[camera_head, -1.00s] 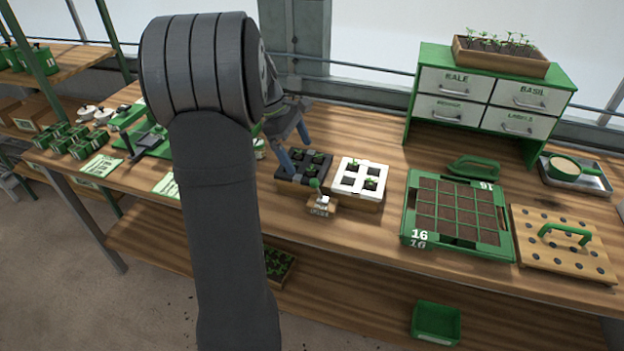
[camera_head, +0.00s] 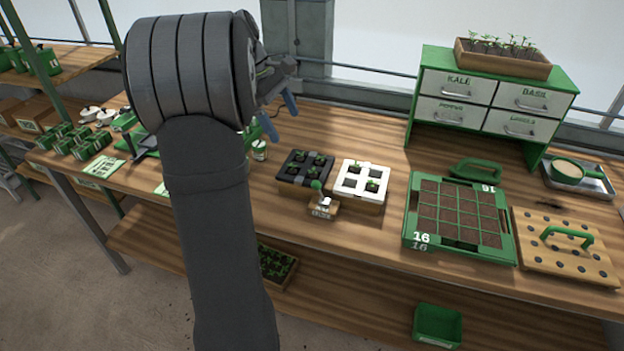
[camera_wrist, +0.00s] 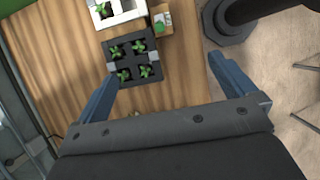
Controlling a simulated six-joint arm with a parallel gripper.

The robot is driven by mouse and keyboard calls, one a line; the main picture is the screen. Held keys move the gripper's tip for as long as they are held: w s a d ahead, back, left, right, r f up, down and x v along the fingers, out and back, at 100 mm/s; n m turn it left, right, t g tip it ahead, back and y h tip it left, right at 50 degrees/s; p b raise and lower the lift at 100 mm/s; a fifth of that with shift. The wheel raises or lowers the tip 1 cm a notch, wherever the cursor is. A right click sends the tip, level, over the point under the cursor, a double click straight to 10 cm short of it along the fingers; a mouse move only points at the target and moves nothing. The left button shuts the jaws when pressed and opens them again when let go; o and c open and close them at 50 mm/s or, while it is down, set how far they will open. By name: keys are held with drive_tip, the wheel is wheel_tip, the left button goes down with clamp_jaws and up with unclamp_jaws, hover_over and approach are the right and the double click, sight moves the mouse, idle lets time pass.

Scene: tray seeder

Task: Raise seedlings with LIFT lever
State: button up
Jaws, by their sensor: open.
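The small lever has a green knob (camera_head: 316,185) and a wooden base with a label (camera_head: 322,209); it stands at the front, between two seedling trays. The black tray (camera_head: 281,180), left of it, holds several green seedlings (camera_head: 318,160). The white tray (camera_head: 345,196), right of it, shows at least one seedling (camera_head: 372,185). My gripper (camera_head: 280,115) is open and empty, above and behind-left of the black tray. In the wrist view its blue fingers (camera_wrist: 163,75) are spread, with the black tray (camera_wrist: 107,68) and the lever base (camera_wrist: 165,30) beyond them.
A green tray marked 16 (camera_head: 410,228) and a wooden board with a green handle (camera_head: 566,237) are at the right. A green drawer cabinet (camera_head: 430,60) stands at the back. A small can (camera_head: 259,150) is left of the black tray. Bare bench lies behind the trays.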

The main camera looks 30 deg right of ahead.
drive_tip(key=shift+w+a+r, duration=0.1)
drive_tip(key=shift+r, duration=0.15)
